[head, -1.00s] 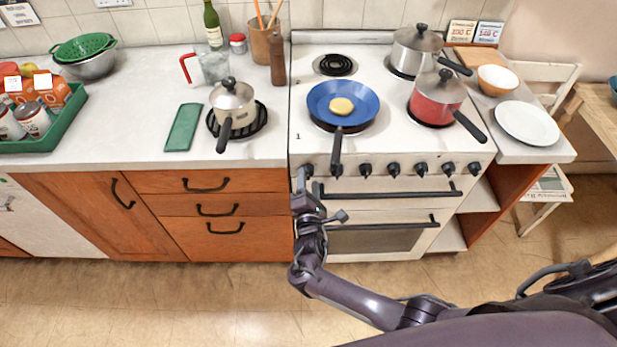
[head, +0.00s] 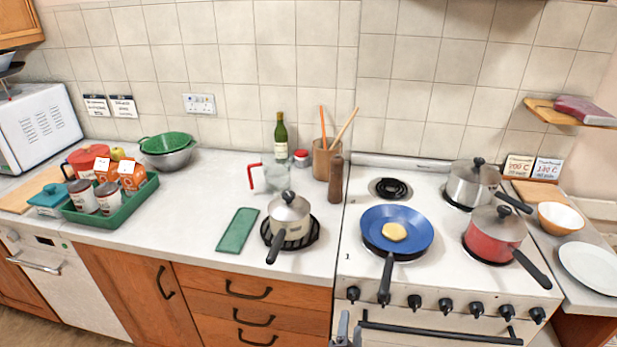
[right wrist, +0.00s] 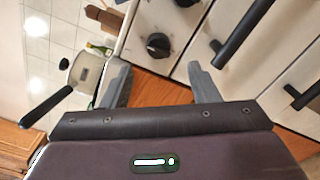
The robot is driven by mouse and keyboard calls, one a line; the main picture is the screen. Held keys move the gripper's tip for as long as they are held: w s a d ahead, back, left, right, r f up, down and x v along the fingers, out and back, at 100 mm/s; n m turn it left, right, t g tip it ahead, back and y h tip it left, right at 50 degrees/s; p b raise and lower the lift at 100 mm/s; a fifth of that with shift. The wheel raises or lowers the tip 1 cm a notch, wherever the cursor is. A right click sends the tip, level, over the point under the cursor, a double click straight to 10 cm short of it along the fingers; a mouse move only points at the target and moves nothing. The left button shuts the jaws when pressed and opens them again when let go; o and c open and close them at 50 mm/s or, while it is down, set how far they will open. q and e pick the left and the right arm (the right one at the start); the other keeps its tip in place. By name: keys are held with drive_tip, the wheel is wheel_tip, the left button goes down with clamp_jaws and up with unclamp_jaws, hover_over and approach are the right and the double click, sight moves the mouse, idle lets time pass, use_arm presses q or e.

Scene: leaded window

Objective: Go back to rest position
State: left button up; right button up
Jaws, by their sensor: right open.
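My right gripper (head: 345,330) shows at the bottom edge of the head view, in front of the stove's front panel and below the frying pan's handle. In the right wrist view its two fingers (right wrist: 160,85) are apart with nothing between them. The stove (head: 430,294) carries a blue frying pan (head: 376,236) with a round yellow-tan item (head: 394,232) in it. My left gripper is not in view.
A red saucepan (head: 494,236) and a steel saucepan (head: 472,182) stand on the stove's right. A cream saucepan (head: 289,215) sits on a black trivet (head: 313,236) beside a green mat (head: 238,230). A green tray (head: 113,213) holds jars and cartons at left.

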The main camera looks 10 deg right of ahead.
drive_tip(key=s+d+f+m+g+y, duration=0.1)
drive_tip(key=s+d+f+m+g, duration=0.15)
drive_tip(key=s+f, duration=0.45)
drive_tip(key=s+d+f+m+g+y, duration=0.1)
drive_tip(key=s+d+f+m+g, duration=0.2)
drive_tip(key=f, duration=0.7)
drive_tip(key=s+d+f+m+g+y, duration=0.1)
drive_tip(key=s+f+m+g, duration=0.25)
drive_tip(key=s+f, duration=0.4)
drive_tip(key=s+f+m+g+y, duration=0.1)
drive_tip(key=s+f+m+g, duration=0.2)
drive_tip(key=s, duration=0.9)
drive_tip(key=s+d+f+m+g+y+b, duration=0.1)
drive_tip(key=s+f+m+g, duration=0.3)
drive_tip(key=s+f, duration=0.5)
drive_tip(key=s+m, duration=0.2)
drive_tip(key=s, duration=0.2)
drive_tip(key=shift+d+f+m, duration=0.15)
drive_tip(key=shift+f+m, duration=0.15)
drive_tip(key=shift+f, duration=0.05)
